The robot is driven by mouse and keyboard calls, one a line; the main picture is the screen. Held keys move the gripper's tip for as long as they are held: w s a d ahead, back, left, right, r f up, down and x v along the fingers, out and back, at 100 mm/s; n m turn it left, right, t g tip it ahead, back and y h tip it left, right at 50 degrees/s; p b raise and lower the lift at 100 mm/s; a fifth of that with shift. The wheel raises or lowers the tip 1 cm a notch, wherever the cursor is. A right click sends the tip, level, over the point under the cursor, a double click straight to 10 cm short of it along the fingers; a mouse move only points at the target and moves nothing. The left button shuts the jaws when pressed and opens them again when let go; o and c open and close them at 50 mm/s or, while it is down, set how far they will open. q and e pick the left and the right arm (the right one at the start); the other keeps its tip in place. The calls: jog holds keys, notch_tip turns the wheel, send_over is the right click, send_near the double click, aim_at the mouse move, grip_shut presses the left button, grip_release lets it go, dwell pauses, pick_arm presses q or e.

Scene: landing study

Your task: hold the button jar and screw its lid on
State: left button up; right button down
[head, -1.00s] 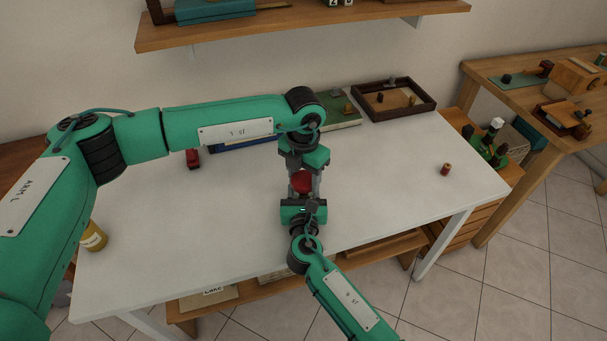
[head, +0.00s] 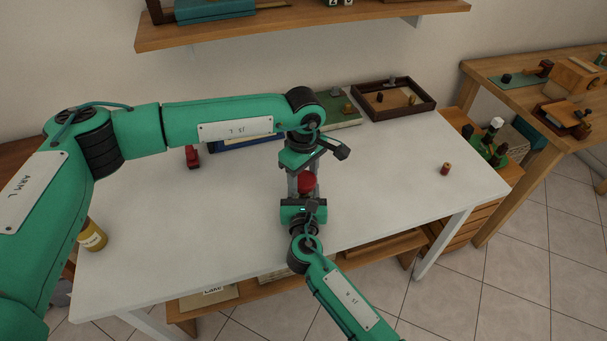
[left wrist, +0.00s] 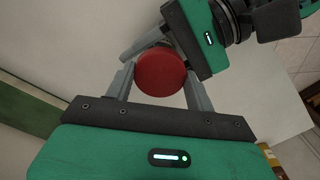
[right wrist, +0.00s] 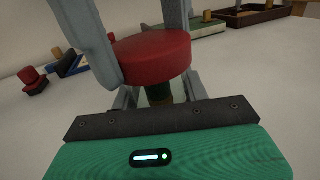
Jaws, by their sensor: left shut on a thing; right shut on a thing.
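The red round lid (head: 308,183) sits over the jar between my two grippers; it also shows in the left wrist view (left wrist: 160,72) and the right wrist view (right wrist: 153,58). My left gripper (head: 303,177) reaches down from above, its fingers shut on the lid's sides. My right gripper (right wrist: 157,97) comes in from the front, shut on the button jar (right wrist: 159,92) just below the lid. The jar looks upright; only a dark greenish part of it shows, the rest hidden by the lid and fingers. I cannot tell how far the lid is threaded.
The white table (head: 390,185) is mostly clear. A small spool (head: 445,169) is right, a yellow jar (head: 93,238) left. A shelf (head: 300,27) hangs above.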

pick_arm(q)
jog(key=m, duration=0.6)
jog(key=o, duration=1.2)
jog(key=shift+c, duration=0.2)
notch_tip(320, 180, up, 12)
pick_arm(e)
jog(key=c, duration=0.6)
grip_release()
jog(key=shift+c, duration=0.2)
